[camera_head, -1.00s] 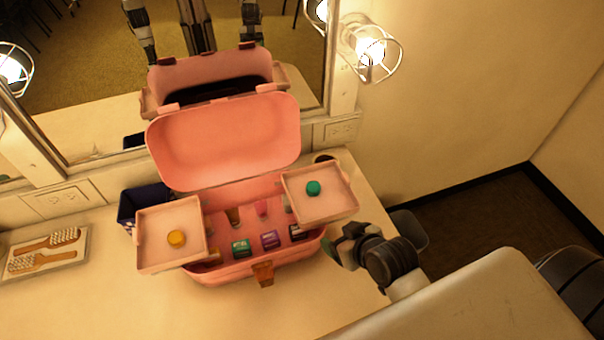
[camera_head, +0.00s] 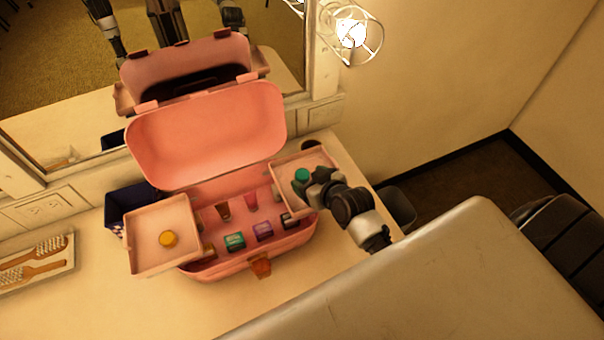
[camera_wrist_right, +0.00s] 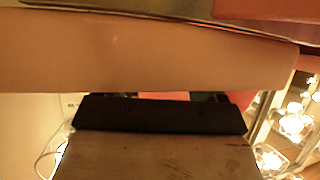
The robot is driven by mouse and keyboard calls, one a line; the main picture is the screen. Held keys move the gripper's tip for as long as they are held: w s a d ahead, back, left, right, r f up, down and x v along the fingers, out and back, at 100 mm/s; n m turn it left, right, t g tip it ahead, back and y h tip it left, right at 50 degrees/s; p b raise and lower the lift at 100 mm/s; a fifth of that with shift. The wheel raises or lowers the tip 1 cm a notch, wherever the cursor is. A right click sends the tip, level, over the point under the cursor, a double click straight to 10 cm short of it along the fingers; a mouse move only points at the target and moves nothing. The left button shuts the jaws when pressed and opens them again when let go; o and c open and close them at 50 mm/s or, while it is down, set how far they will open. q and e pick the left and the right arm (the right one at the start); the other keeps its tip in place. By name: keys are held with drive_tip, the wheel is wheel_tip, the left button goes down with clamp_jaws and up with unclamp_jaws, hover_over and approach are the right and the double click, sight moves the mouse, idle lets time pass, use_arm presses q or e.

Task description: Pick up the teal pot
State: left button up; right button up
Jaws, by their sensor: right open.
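The teal pot (camera_head: 301,175) is a small round pot on the raised right tray (camera_head: 288,160) of an open pink case (camera_head: 205,135). My right gripper (camera_head: 311,184) is at that tray, its fingers open and close against the right side of the pot in the picture. I cannot tell whether they touch it. In the right wrist view a dark finger part (camera_wrist_right: 160,114) and a broad pale pink surface (camera_wrist_right: 150,55) fill the middle, with only a sliver of green between them. My left gripper is out of view.
The left tray (camera_head: 145,225) holds a yellow pot (camera_head: 168,239). Several small jars, one of them green (camera_head: 235,241), stand in the case's bottom. A dark blue box (camera_head: 125,205) and a brush tray (camera_head: 35,262) stand left. A mirror (camera_head: 60,90) rises behind the case.

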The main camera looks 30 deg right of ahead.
sight(305, 177)
drive_tip(key=shift+x, duration=1.55)
drive_tip(key=shift+d, duration=0.1)
drive_tip(key=shift+c, duration=0.3)
drive_tip(key=shift+f, duration=0.1)
drive_tip(key=c, duration=0.9)
